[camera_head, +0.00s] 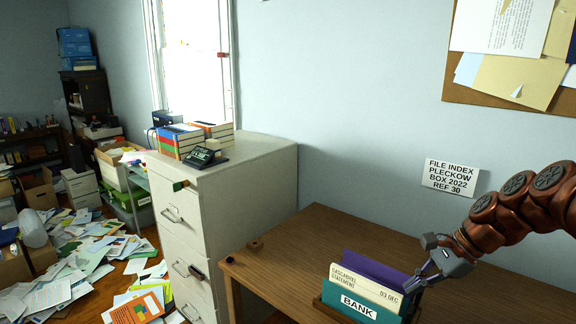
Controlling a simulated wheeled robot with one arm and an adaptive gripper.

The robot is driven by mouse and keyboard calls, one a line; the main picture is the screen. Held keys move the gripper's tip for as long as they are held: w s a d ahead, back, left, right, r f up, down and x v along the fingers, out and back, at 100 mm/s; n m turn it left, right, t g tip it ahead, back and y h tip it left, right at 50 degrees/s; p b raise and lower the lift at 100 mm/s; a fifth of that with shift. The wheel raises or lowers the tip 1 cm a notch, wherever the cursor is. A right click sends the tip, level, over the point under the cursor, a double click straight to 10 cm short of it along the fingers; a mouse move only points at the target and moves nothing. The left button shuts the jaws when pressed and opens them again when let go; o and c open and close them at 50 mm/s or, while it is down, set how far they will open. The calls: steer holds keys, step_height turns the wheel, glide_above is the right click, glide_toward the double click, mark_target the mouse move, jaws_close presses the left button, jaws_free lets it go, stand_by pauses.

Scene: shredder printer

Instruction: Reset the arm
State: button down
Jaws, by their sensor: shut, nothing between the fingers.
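My arm (519,204), made of copper-coloured segments, reaches in from the right edge over the wooden desk. My grey gripper (412,287) points down and left beside the right end of a file holder. The gripper is shut with nothing held. Its tips are close to the folders; I cannot tell if they touch. The holder has a teal folder marked BANK (358,306), a cream folder marked CASCABEL STATEMENT (366,287) and a purple folder (375,268) behind. The base of the holder is partly cut off by the bottom edge.
The wooden desk (300,258) has free room left of the folders. A grey filing cabinet (232,189) stands to its left with books (181,140) and a dark device (202,158) on top. Papers (62,262) litter the floor. A corkboard (483,97) and an index sign (450,177) are on the wall.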

steer(key=s+a+n+g+h+p, duration=0.1)
steer(key=s+a+n+g+h, duration=0.2)
steer(key=s+a+n, duration=0.9)
steer(key=s+d+f+n+h, duration=0.1)
steer(key=s+f, duration=0.1)
steer(key=s, duration=0.6)
steer(key=s+d+f+n+h+p, duration=0.1)
steer(key=s+n+h, duration=0.1)
steer(key=s, duration=0.7)
steer(key=shift+s+d+f+n+g+h, duration=0.2)
steer(key=shift+s+f+n+g+h, duration=0.1)
steer(key=shift+f, duration=0.05)
